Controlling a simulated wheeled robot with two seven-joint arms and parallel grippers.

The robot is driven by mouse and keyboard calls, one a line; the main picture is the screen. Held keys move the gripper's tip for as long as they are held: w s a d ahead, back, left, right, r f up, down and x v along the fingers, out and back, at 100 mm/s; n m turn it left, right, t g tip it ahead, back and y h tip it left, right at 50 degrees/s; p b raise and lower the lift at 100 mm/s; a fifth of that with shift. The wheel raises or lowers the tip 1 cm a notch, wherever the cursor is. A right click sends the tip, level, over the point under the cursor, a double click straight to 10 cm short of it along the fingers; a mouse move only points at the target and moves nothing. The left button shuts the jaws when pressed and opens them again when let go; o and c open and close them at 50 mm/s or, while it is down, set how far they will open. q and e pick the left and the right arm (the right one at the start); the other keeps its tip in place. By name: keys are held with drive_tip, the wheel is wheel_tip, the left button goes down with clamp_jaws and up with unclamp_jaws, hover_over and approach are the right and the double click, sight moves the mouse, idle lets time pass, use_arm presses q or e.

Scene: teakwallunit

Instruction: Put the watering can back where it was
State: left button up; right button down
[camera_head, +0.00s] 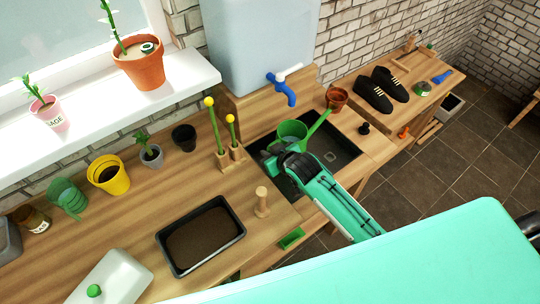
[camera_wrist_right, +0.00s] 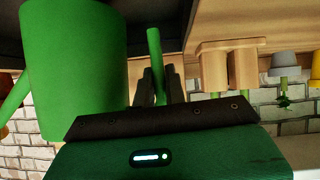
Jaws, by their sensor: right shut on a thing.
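The green watering can (camera_head: 291,130) is over the dark sink (camera_head: 345,150), its spout pointing to the upper right. I cannot tell whether its base touches the sink. My right gripper (camera_head: 276,152) is at the near left side of the can, shut on its handle. The right wrist view shows the can's body (camera_wrist_right: 70,70) at left and the upright handle (camera_wrist_right: 155,55) between the dark fingers (camera_wrist_right: 159,88). My arm hides part of the can and sink. My left gripper is out of view.
A blue tap (camera_head: 284,88) on a water tank (camera_head: 262,40) is just behind the can. Yellow-topped dibbers (camera_head: 216,125) in wooden holders stand at left, a wooden peg (camera_head: 262,202) and soil tray (camera_head: 201,236) nearer. A terracotta pot (camera_head: 337,97) stands right of the spout.

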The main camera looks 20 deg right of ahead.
wheel_tip(320, 180, down, 2)
drive_tip(key=shift+f, duration=0.25)
drive_tip(key=shift+f, duration=0.15)
drive_tip(key=c, duration=1.5)
unclamp_jaws()
drive_tip(key=shift+o, duration=0.2)
drive_tip(key=b+v, duration=0.1)
drive_tip(key=v, duration=1.1)
drive_tip(key=shift+b, duration=0.4)
